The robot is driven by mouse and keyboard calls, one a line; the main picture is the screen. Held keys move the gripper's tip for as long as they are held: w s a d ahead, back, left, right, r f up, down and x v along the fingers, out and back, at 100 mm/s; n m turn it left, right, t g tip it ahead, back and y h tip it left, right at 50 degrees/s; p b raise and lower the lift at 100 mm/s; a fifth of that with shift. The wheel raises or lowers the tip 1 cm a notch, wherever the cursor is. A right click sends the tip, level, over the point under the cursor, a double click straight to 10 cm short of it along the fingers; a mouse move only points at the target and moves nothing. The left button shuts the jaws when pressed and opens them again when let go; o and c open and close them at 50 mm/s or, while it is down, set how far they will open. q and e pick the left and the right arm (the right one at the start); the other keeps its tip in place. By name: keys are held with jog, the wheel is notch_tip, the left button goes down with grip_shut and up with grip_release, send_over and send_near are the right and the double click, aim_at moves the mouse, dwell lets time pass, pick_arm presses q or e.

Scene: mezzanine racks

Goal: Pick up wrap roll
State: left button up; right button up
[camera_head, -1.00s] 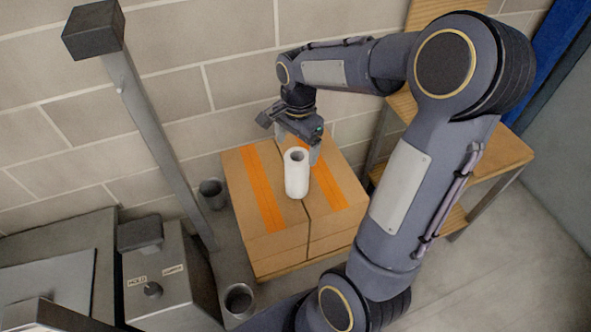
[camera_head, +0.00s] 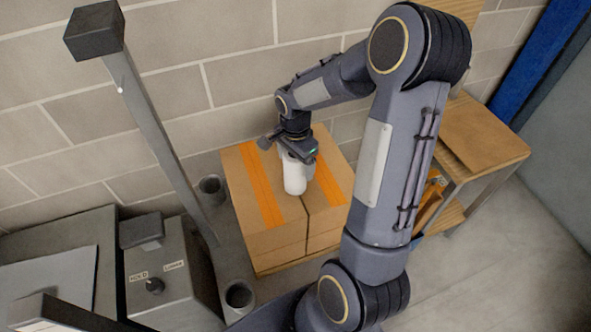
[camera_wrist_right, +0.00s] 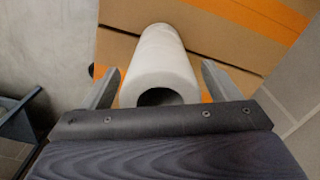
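The white wrap roll (camera_head: 294,178) stands upright on top of the cardboard boxes (camera_head: 262,232). My right gripper (camera_head: 297,165) is over the roll and hides its top in the head view. In the right wrist view the roll (camera_wrist_right: 162,65) lies between the two fingers of my right gripper (camera_wrist_right: 160,88), its dark open core facing the camera. A gap shows between each finger and the roll, so the gripper is open around it. My left gripper does not show.
The boxes carry orange tape and stand against a block wall (camera_head: 180,50). A grey post (camera_head: 150,125) rises left of them, with cup-like holders (camera_head: 240,297) nearby. A wooden shelf unit (camera_head: 485,135) stands at the right, beside free floor.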

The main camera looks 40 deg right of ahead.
jog(key=c, duration=1.2)
jog(key=shift+r, duration=0.1)
jog(key=s+a+r, duration=0.1)
jog(key=s+r, duration=0.3)
jog(key=s+a+r+b, duration=0.1)
jog(key=s+a+r, duration=0.1)
jog(key=s+r, duration=0.2)
jog(key=s+a+r+b, duration=0.1)
jog(key=s+r, duration=0.4)
jog(key=shift+a, duration=0.35)
